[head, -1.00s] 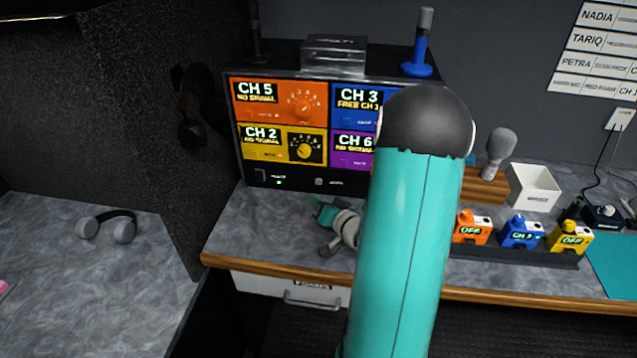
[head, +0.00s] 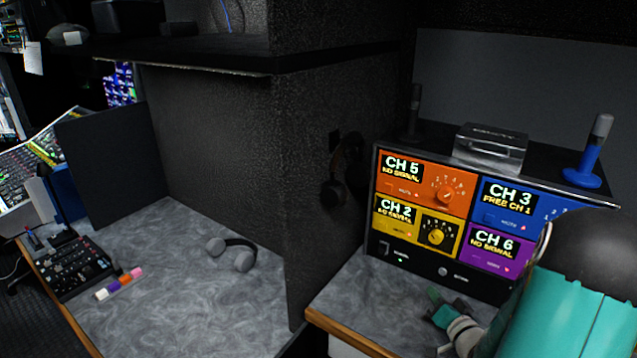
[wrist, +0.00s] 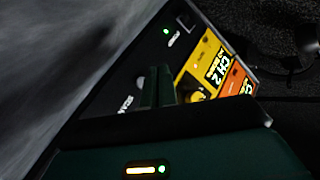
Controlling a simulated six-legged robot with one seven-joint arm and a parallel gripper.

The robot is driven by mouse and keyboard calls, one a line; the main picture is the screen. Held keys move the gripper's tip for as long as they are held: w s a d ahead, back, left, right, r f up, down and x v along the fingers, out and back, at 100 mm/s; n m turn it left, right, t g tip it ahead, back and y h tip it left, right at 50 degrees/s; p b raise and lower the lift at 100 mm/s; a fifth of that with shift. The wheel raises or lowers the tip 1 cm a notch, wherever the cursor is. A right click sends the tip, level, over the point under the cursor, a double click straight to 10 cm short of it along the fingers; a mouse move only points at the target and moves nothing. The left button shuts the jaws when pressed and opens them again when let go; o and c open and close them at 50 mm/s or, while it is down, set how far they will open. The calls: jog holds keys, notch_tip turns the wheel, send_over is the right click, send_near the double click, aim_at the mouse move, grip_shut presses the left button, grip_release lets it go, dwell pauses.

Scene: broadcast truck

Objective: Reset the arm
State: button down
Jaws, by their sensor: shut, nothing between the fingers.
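My gripper (head: 437,306) is at the lower right of the head view, over the grey worktop just in front of the receiver rack (head: 373,226). Its green fingers are shut with nothing between them. The fingers also show in the wrist view (wrist: 158,88), pointing toward the rack's lower front panel, with the yellow CH 2 module (wrist: 205,62) beyond. My teal arm link with its dark joint fills the lower right corner of the head view and hides part of the rack's right side.
A dark partition (head: 330,240) with a headset (head: 335,180) hanging on it stands left of the rack. A blue-based antenna (head: 590,155) stands on the rack.

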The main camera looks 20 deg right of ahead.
jog(key=a+r+y, duration=0.1)
jog(key=w+a+r+n+y, duration=0.1)
jog(key=a, duration=0.1)
jog(key=w+a+r+y, duration=0.1)
jog(key=a, duration=0.1)
jog(key=shift+a+n, duration=0.15)
jog(key=shift+n, duration=0.15)
jog(key=s+a+r+n+g+y, duration=0.2)
jog(key=a+r+n+g+y, duration=0.15)
jog(key=a, duration=0.75)
jog(key=s+a+r+n+g+y, duration=0.25)
jog(key=a+r+g+y, duration=0.2)
jog(key=a, duration=0.75)
jog(key=s+a+r+n+g+h, duration=0.2)
jog(key=s+a+g+h, duration=0.25)
jog(key=s, duration=0.35)
jog(key=s+d+r+t+h, duration=0.2)
jog(key=s+r+h, duration=0.2)
jog(key=r, duration=0.1)
jog(key=shift+d+r+m, duration=0.2)
jog(key=shift+d+m, duration=0.1)
jog(key=shift+m, duration=0.1)
jog(key=shift+d+h, duration=0.2)
jog(key=shift+h, duration=0.05)
